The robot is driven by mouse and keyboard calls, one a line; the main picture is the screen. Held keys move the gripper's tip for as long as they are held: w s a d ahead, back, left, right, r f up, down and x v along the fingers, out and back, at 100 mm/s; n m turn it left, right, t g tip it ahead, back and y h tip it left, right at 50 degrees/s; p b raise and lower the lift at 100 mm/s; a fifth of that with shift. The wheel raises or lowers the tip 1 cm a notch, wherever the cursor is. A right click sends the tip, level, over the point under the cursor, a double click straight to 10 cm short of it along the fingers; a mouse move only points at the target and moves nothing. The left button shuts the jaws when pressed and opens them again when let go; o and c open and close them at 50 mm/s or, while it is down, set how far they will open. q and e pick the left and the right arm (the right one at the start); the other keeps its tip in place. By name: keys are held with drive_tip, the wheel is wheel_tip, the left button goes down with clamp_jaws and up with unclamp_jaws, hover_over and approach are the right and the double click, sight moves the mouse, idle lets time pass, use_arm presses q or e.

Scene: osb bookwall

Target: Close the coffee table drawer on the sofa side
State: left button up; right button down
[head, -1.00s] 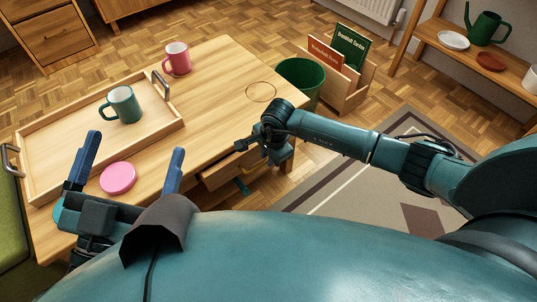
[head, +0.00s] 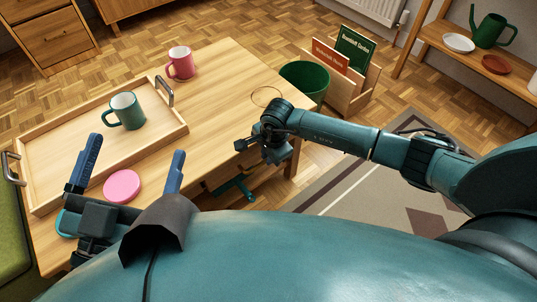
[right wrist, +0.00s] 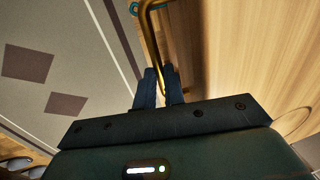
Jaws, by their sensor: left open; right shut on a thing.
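The wooden coffee table (head: 225,90) fills the left and middle of the head view. My right gripper (right wrist: 161,88) is shut on a brass drawer handle (right wrist: 148,22) in the right wrist view. In the head view my right arm reaches to the table's near right edge and hides much of that side. The drawer box no longer shows clearly beyond the edge; how flush its front sits cannot be told. My left gripper (head: 130,170) is open and empty, fingers apart above the table's near left part, by the pink disc (head: 122,186).
A wooden tray (head: 60,189) with a green mug (head: 125,111) lies on the table. A pink mug (head: 181,64) stands behind it. A green bin (head: 305,78) and a book box (head: 352,92) stand beyond the right end. A green sofa edge (head: 12,235) is at left.

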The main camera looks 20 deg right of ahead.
drive_tip(key=shift+w+a, duration=0.1)
drive_tip(key=shift+w, duration=0.25)
drive_tip(key=c, duration=1.5)
unclamp_jaws()
drive_tip(key=shift+s, duration=0.1)
